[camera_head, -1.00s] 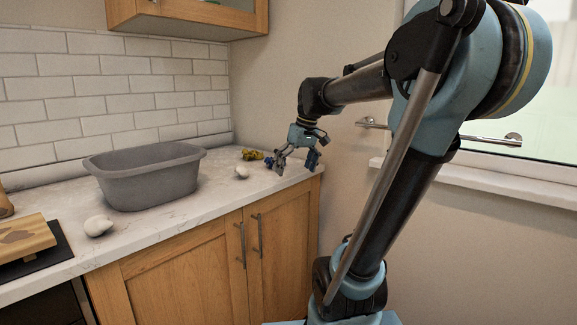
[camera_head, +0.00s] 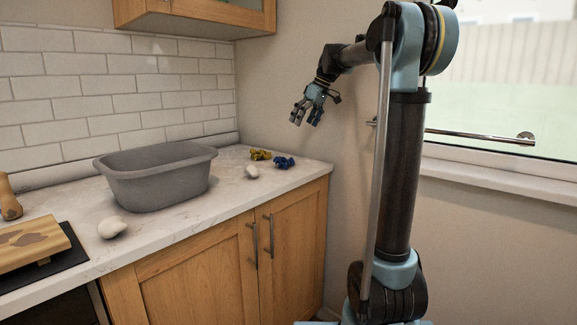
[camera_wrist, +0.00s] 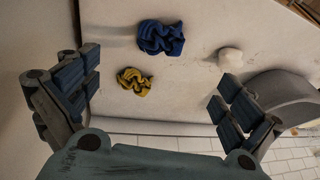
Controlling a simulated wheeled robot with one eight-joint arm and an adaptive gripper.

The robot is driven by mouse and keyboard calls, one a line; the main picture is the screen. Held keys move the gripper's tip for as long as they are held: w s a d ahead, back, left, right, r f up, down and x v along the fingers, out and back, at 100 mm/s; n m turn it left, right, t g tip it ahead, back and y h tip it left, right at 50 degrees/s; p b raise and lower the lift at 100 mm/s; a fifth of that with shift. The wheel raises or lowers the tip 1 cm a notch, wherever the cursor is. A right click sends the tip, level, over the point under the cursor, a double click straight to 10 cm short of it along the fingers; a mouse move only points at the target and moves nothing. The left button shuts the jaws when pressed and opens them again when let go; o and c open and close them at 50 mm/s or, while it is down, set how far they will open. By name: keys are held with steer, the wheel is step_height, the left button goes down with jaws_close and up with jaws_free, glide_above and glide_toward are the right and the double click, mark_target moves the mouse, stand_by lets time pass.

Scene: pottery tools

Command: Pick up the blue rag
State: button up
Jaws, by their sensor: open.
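The blue rag (camera_head: 284,162) lies crumpled on the pale countertop, near its right end. It also shows in the wrist view (camera_wrist: 161,38), at the upper middle, with nothing covering it. My gripper (camera_head: 306,120) is open and empty, raised above the counter, up and a little to the right of the rag in the head view. In the wrist view its two fingers (camera_wrist: 158,92) stand wide apart at left and right, and the rag lies between and beyond them.
A yellow rag (camera_head: 260,154) lies just left of the blue one. A white lump (camera_head: 252,172) sits close in front. A grey basin (camera_head: 160,182) stands further left, with another white lump (camera_head: 112,227) and a wooden board (camera_head: 32,243). The wall is close behind.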

glide_toward(286, 158)
steer(key=x, duration=0.4)
steer(key=shift+d+f, duration=0.2)
steer(key=shift+f, duration=0.2)
steer(key=shift+a+x, duration=0.15)
steer(key=shift+x, duration=1.15)
steer(key=shift+a+x, duration=0.15)
steer(key=shift+x, duration=1.2)
steer(key=shift+r, duration=0.15)
steer(key=c, duration=0.6)
